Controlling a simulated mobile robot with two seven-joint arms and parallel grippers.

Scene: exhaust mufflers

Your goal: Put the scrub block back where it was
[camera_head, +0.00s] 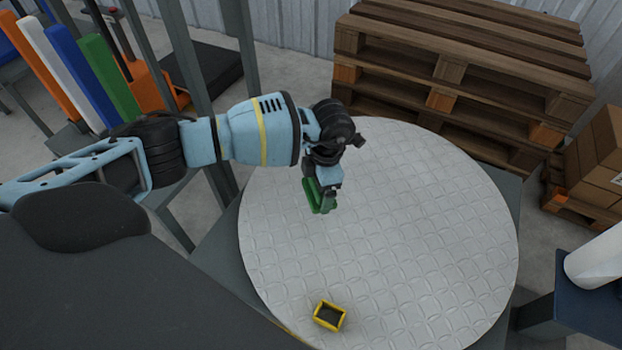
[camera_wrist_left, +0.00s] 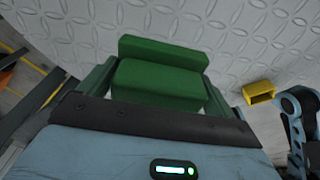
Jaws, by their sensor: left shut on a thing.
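The scrub block is a green block (camera_wrist_left: 162,80) with a stepped shape, between the fingers of my left gripper in the left wrist view. My left gripper (camera_head: 321,200) is shut on it, over the left-centre part of the round table in the head view. The fingers are green too, so block and fingers are hard to tell apart there. A small yellow open-topped frame (camera_head: 330,316) sits near the table's front edge, apart from the gripper; it also shows at the right of the left wrist view (camera_wrist_left: 258,92).
The round pale patterned tabletop (camera_head: 430,230) is otherwise bare. Stacked wooden pallets (camera_head: 450,75) stand behind it. Cardboard boxes (camera_head: 600,150) are at the right, with a white cylinder (camera_head: 597,260) on a blue surface. Coloured upright panels (camera_head: 75,70) and grey posts are at the left.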

